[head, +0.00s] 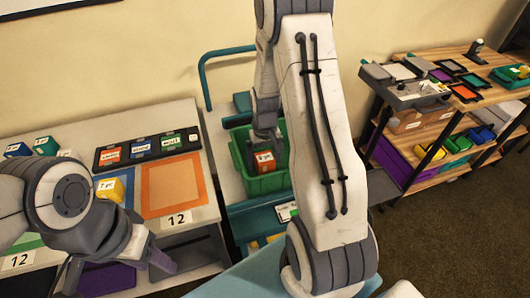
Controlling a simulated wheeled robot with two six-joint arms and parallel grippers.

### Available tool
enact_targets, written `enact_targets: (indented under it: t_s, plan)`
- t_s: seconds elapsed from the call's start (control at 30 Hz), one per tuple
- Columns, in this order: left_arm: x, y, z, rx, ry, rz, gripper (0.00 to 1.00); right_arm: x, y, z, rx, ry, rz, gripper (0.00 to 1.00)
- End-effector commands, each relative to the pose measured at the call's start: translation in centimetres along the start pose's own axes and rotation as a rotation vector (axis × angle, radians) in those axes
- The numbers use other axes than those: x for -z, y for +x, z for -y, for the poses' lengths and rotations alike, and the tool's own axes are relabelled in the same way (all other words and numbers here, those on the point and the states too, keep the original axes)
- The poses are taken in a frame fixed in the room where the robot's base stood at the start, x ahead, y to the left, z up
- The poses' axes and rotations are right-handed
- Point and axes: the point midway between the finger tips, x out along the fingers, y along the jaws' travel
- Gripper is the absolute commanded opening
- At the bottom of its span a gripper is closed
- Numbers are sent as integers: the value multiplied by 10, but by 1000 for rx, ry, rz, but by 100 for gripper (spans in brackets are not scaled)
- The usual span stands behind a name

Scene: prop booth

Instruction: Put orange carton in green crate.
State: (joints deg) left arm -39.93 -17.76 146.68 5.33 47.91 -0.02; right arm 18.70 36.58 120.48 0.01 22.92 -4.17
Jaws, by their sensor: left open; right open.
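The orange carton (265,161), with a white label on top, is within the walls of the green crate (270,183). I cannot tell whether it rests on the crate floor. The crate stands on a teal-framed cart behind my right arm, which hides its right part. My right gripper (265,144) is open, pointing down just above the carton; whether its fingers touch the carton is unclear. My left gripper (120,268) is open and empty at the front edge of the left table.
The left table (205,190) holds an orange-bordered mat (174,186), a black panel with coloured tiles (140,150), a yellow carton (110,188) and several small boxes. A wooden shelf (440,116) with trays and bins stands at the right. Carpet between cart and shelf is clear.

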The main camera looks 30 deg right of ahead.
Motion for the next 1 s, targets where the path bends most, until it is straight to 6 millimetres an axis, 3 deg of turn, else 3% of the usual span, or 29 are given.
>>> enact_targets:
  t_s: [0.6,0.87,0.93,1.0]
  plan:
    - [0,4,0,0,0,0,50,1,-110,0,0,0,-4,97]
    - [0,4,0,0,0,0,50,0,-122,1,0,-2,0,97]
    - [0,4,0,0,0,0,50,-2,-124,9,1,-20,-2,97]
    - [0,4,0,0,0,0,50,-10,-130,29,4,-67,-6,97]
